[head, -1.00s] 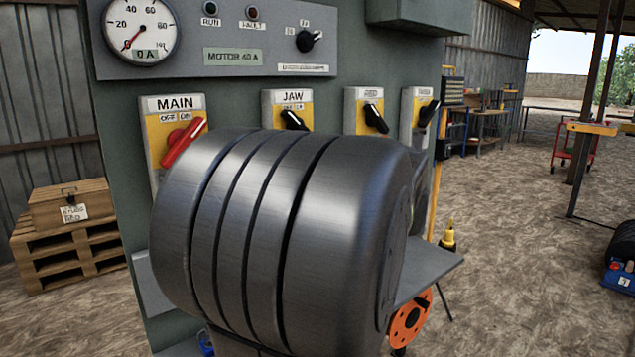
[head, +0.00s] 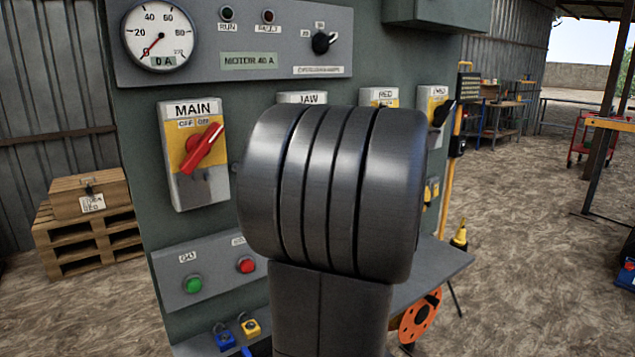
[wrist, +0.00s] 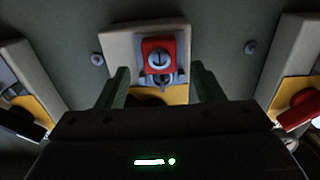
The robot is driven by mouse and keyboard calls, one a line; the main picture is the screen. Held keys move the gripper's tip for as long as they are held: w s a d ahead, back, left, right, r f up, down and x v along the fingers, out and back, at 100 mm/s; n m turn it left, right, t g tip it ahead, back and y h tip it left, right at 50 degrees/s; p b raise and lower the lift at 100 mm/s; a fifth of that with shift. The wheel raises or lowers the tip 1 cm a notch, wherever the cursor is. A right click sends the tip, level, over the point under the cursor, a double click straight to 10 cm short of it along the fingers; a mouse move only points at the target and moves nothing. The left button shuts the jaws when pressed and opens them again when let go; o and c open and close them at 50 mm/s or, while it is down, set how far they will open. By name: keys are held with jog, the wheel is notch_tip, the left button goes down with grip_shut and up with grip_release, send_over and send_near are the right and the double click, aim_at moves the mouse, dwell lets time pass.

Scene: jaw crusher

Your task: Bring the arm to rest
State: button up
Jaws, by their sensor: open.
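My gripper (wrist: 160,72) is open in the wrist view, its two dark green fingers apart. Between and beyond them is a switch plate (wrist: 120,45) with a yellow part and a red padlock-like piece (wrist: 160,52) with a round grey face. I cannot tell how far the fingers are from it, but they are not shut on it. In the head view my dark arm link covers the gripper and most of the JAW switch (head: 302,98). The MAIN switch (head: 197,150) with its red handle is clear to the left.
The grey-green control cabinet (head: 135,130) is close ahead, with green (head: 194,285) and red (head: 246,265) buttons. A shelf (head: 435,272) juts out at right, near an orange disc (head: 420,316). Blue and yellow padlocks (head: 250,327) sit below. Open ground lies right.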

jog(key=b+v, duration=0.4)
jog(key=v, duration=0.3)
jog(key=p+x, duration=0.7)
jog(key=p, duration=0.2)
jog(key=shift+f, duration=0.1)
dwell(0.3)
